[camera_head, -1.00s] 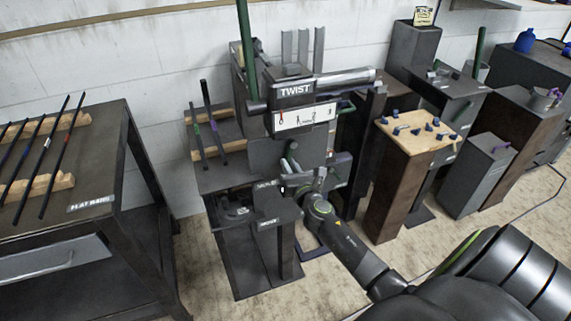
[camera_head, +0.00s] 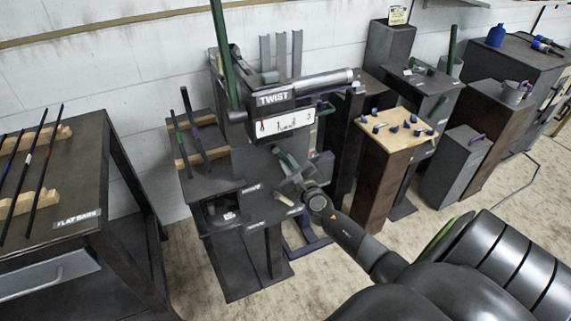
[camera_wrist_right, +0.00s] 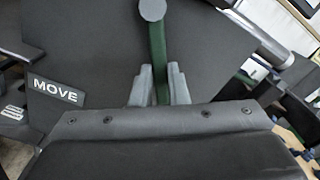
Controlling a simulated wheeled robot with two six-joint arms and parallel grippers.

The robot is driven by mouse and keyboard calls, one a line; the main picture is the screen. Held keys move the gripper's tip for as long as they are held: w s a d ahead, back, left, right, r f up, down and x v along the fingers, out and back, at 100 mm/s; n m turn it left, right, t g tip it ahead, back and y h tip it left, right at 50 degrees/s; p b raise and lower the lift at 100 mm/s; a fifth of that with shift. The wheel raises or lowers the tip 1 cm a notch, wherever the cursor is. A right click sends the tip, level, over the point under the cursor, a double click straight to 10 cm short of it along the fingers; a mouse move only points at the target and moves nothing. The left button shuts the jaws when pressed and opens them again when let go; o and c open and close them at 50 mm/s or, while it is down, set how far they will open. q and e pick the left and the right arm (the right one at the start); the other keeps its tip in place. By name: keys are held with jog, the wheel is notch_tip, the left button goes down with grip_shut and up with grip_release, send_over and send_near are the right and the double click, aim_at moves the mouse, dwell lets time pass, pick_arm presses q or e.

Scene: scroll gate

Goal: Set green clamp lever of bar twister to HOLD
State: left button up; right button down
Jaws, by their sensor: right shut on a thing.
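The bar twister (camera_head: 275,97), labelled TWIST, stands at the centre of the head view. My right gripper (camera_head: 290,170) reaches its front from the lower right. In the right wrist view, the two grey fingers (camera_wrist_right: 159,86) of that gripper are shut on the green clamp lever (camera_wrist_right: 157,42), one on each side. The lever runs upward to a round grey pivot (camera_wrist_right: 152,10). A MOVE label (camera_wrist_right: 55,90) is to the left of the lever. The HOLD mark cannot be read in the wrist view. My left gripper is out of view.
A tall green bar (camera_head: 222,50) rises at the twister's left. A table labelled FLAT BARS (camera_head: 78,218) stands at left. A wooden-topped pedestal (camera_head: 385,148) and grey boxes (camera_head: 458,168) stand at right.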

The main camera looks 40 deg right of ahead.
jog(key=shift+d+n, duration=0.2)
jog(key=shift+n, duration=0.2)
jog(key=c, duration=1.4)
grip_release()
jog(key=shift+s+r, duration=0.1)
jog(key=v, duration=1.7)
jog(key=shift+s+b, duration=0.2)
jog(key=shift+b, duration=0.2)
jog(key=shift+d, duration=0.1)
